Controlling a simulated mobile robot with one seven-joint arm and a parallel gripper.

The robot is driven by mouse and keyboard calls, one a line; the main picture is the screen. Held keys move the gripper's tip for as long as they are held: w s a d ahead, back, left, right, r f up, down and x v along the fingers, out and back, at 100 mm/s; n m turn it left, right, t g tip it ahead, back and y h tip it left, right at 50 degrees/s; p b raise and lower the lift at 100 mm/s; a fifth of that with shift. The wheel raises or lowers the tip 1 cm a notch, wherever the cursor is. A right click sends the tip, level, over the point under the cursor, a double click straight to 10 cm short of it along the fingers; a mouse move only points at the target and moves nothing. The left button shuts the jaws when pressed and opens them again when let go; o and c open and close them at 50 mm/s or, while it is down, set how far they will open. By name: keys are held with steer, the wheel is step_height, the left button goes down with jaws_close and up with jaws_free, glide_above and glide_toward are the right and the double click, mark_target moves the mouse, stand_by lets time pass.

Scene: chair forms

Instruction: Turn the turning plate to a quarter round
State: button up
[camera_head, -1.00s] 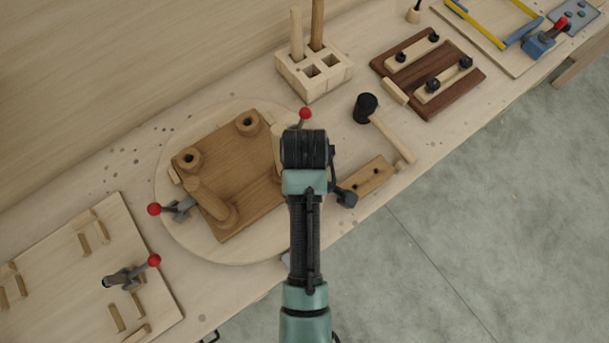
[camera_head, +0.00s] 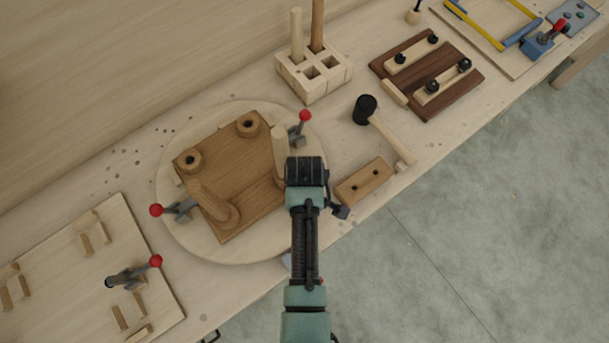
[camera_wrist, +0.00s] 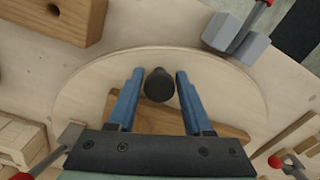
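The turning plate (camera_head: 180,240) is a round, pale wooden disc on the bench, left of my arm in the head view. A brown chair seat (camera_head: 235,160) lies on it, held between red-knobbed clamps, with two legs standing in it. In the wrist view the plate (camera_wrist: 85,90) fills the middle, with a corner of the seat (camera_wrist: 180,125) showing. A dark round knob (camera_wrist: 160,88) stands near the plate's rim. My gripper (camera_wrist: 160,73) is open, its blue fingers either side of the knob with gaps showing. In the head view my wrist hides the fingers and knob.
A holed wooden block (camera_head: 365,181) and a black-headed mallet (camera_head: 367,109) lie right of the plate. A leg rack (camera_head: 314,75) stands behind it. A grey bracket (camera_wrist: 235,38) sits at the rim in the wrist view. A jig board (camera_head: 85,260) is at left.

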jaws_close()
stand_by(1.1)
